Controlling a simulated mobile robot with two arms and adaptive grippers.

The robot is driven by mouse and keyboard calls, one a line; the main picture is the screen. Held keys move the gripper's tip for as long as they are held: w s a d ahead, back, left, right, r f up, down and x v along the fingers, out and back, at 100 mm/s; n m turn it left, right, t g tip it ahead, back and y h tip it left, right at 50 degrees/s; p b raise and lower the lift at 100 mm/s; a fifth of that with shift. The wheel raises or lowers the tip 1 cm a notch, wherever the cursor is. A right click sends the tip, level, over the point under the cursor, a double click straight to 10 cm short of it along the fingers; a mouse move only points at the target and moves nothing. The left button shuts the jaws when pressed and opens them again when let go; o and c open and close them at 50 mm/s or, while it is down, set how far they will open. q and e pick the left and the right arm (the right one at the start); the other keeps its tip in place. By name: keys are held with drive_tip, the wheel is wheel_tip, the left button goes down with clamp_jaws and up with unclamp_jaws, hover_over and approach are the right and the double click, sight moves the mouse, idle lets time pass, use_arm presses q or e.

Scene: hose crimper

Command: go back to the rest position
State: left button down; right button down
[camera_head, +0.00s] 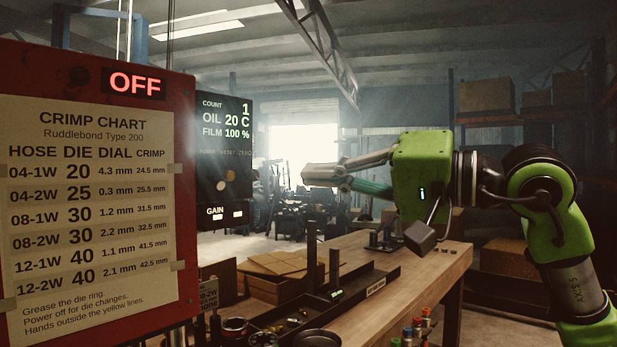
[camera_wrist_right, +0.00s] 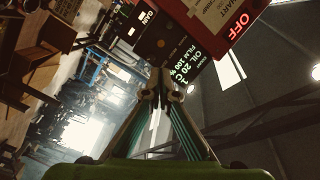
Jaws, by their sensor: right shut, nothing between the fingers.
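My right gripper (camera_head: 322,176) is raised in the middle of the head view, above the workbench, with its fingers pointing left toward the black display panel. Its fingertips are together and hold nothing. In the right wrist view the fingers (camera_wrist_right: 160,78) meet at their tips, and the display panel lies beyond them. My left gripper is not in the head view. The black display panel (camera_head: 226,165) reads count 1, oil 20 C and film 100 %. The red crimper panel (camera_head: 187,120) at the left carries a crimp chart and a lit OFF sign (camera_head: 135,83).
The wooden workbench (camera_head: 425,262) runs below my right arm. A dark tray (camera_head: 350,290) with upright posts, small dishes (camera_head: 235,325) and colored-capped bottles (camera_head: 418,328) are at the front. Shelves with boxes (camera_head: 487,95) stand at the right. The air around the gripper is clear.

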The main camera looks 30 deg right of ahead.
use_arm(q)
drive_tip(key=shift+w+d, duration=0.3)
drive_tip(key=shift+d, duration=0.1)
